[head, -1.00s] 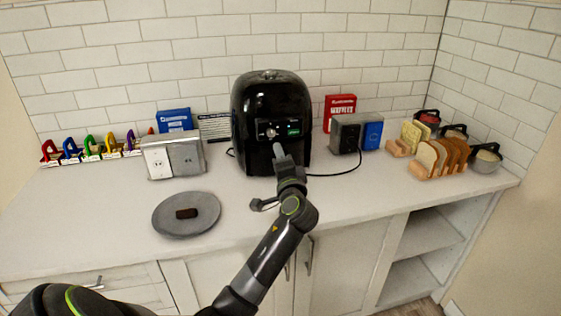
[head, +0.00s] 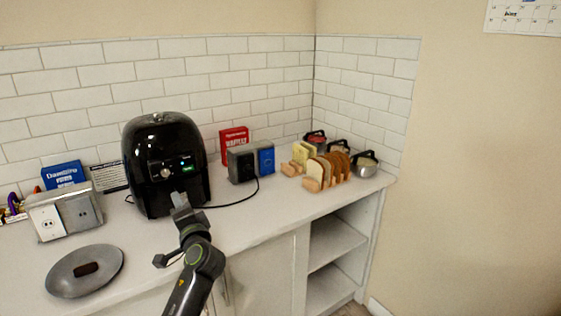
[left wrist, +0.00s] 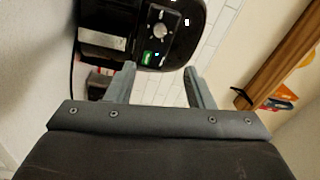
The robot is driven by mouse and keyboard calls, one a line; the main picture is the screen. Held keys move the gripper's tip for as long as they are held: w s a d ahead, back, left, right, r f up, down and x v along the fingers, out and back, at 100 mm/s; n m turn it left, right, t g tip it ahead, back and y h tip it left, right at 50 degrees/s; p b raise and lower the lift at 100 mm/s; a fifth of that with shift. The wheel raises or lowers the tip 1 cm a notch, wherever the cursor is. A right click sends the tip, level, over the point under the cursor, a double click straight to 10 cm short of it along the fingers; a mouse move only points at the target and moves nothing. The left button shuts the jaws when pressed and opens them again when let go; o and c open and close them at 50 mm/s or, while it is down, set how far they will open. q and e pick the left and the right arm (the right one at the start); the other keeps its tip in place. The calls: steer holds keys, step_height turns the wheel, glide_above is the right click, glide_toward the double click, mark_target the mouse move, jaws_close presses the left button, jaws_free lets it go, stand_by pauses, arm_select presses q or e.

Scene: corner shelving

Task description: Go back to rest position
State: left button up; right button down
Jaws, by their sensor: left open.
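My left gripper (head: 181,204) is in front of the black air fryer (head: 166,165), near its lower front in the head view. In the left wrist view the gripper (left wrist: 160,80) has its two fingers apart with nothing between them. The air fryer (left wrist: 165,28) shows beyond the fingertips there, with its knob and a lit green display. Whether a fingertip touches the fryer cannot be told. My right gripper is not in view.
A grey round lid (head: 110,262) lies on the white counter (head: 255,222) at left. A metal outlet box (head: 66,212) stands behind it. Bread slices in a rack (head: 327,168) and small pots (head: 366,163) stand at right. Open shelves (head: 333,243) are below.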

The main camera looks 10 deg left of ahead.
arm_select(q)
steer(key=s+f+n+g+h, duration=0.4)
steer(key=s+f+g+h, duration=0.1)
steer(key=s+f, duration=1.3)
steer(key=s+d+f+n+g+h, duration=0.1)
steer(key=s+d+f+g+h, duration=0.15)
steer(key=s, duration=0.55)
steer(key=s+d+f+n+g+h, duration=0.1)
steer(key=s+d+f+h, duration=0.15)
steer(key=s, duration=0.45)
steer(key=s+d+f+n+g+h, duration=0.15)
steer(key=s+d, duration=0.25)
steer(key=s, duration=0.4)
step_height(320, 180, down, 24)
steer(key=a+g, duration=0.1)
steer(key=a, duration=0.1)
steer(key=s+d+f+g, duration=0.1)
steer(key=s+f, duration=1.4)
steer(key=f, duration=0.1)
steer(key=shift+d+f, duration=0.3)
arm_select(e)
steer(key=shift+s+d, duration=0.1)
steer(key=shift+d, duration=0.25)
